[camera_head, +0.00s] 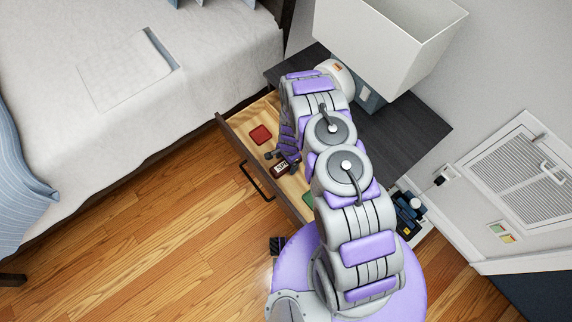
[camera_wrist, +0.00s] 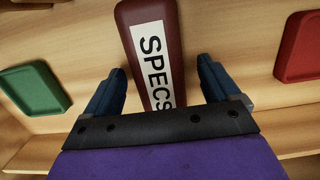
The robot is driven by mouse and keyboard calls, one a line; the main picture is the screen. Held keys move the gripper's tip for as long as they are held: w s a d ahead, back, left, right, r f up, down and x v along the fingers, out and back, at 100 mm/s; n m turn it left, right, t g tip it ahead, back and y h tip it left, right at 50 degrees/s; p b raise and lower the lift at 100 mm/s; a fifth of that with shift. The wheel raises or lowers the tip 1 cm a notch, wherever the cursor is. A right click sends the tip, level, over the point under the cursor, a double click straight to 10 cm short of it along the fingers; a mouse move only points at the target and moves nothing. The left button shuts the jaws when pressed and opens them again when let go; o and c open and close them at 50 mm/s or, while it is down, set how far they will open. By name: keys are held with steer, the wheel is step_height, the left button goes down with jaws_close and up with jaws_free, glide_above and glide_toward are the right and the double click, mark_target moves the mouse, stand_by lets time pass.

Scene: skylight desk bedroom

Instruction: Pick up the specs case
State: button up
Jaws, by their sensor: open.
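The specs case (camera_wrist: 129,18) is a dark red-brown box with a white label reading SPECS. In the wrist view it lies on the light wood floor of the open drawer, its near end hidden behind my gripper's palm. My gripper (camera_wrist: 162,68) is open, with one dark blue finger on each side of the case and gaps to both. In the head view my gripper (camera_head: 280,154) is down in the drawer by the case (camera_head: 281,170), and the arm hides part of the drawer.
The open drawer (camera_head: 226,130) also holds a red tray (camera_head: 261,135) and a green tray (camera_head: 307,199); these lie either side of the case. A dark nightstand top (camera_head: 405,128) with a lamp (camera_head: 385,40) is behind. The bed (camera_head: 130,90) is at left.

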steer(key=c, duration=1.2)
steer(key=shift+r, duration=0.2)
